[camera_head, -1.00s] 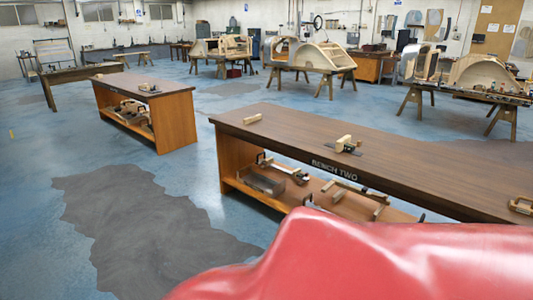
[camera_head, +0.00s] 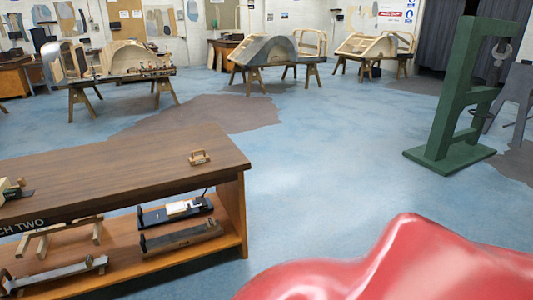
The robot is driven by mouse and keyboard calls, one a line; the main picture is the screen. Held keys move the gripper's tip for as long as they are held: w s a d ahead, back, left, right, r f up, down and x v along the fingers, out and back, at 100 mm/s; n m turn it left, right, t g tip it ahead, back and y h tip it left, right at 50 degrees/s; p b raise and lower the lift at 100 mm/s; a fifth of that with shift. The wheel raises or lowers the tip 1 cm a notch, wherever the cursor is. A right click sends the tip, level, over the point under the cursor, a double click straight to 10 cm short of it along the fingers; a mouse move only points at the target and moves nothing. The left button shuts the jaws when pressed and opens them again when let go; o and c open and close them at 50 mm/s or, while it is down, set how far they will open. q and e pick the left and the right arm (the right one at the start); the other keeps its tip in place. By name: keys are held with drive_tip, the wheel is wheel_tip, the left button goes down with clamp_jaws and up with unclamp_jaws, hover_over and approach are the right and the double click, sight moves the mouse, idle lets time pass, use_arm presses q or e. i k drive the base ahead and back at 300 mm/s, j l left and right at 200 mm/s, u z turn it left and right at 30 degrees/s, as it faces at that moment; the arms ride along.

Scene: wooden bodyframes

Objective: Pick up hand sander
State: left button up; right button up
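I cannot clearly make out a hand sander at this distance. A small wooden tool with a raised handle (camera_head: 200,157) lies on the bench top near its right end, and it may be the sander. A second small tool, a pale wooden block with dark metal (camera_head: 12,189), lies on the bench top at the left edge of the view, partly cut off. The long brown bench (camera_head: 105,172) stands at the left. Neither of my grippers is in view, and nothing touches the small tools.
The bench's lower shelf (camera_head: 125,262) holds planes and clamps. A green metal frame (camera_head: 450,110) stands on the floor at the right. Wooden body frames (camera_head: 130,60) rest on trestles at the back. Blue floor (camera_head: 330,160) is clear between the bench and the green frame.

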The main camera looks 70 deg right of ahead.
sight(199, 159)
drive_tip(key=z, duration=1.65)
drive_tip(key=u, duration=4.1)
drive_tip(key=z, duration=4.1)
drive_tip(key=i+j+z, duration=0.1)
drive_tip(key=i+j, duration=0.3)
drive_tip(key=i, duration=0.2)
